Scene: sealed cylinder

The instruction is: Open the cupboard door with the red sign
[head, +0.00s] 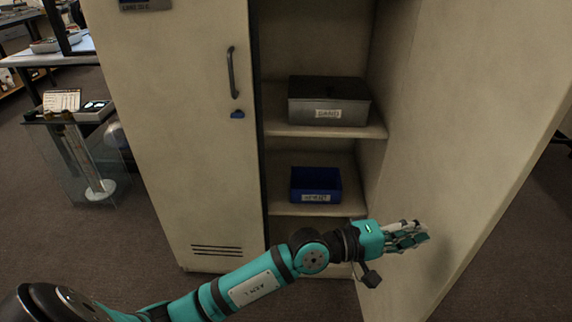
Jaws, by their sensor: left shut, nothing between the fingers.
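A beige cupboard stands in front of me. Its right door (465,130) is swung open toward me, with its inner face showing. No red sign shows on the parts in view. The left door (170,130) is closed, with a dark vertical handle (232,73) and a blue piece below it. My left gripper (422,235) is shut and empty, close to the inner face of the open right door; I cannot tell whether it touches. My right gripper is not in view.
Inside the cupboard, a grey box (328,100) sits on the upper shelf and a blue bin (315,185) on a lower one. A glass case (80,160) stands on the floor at left. Dark carpet lies around the cupboard.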

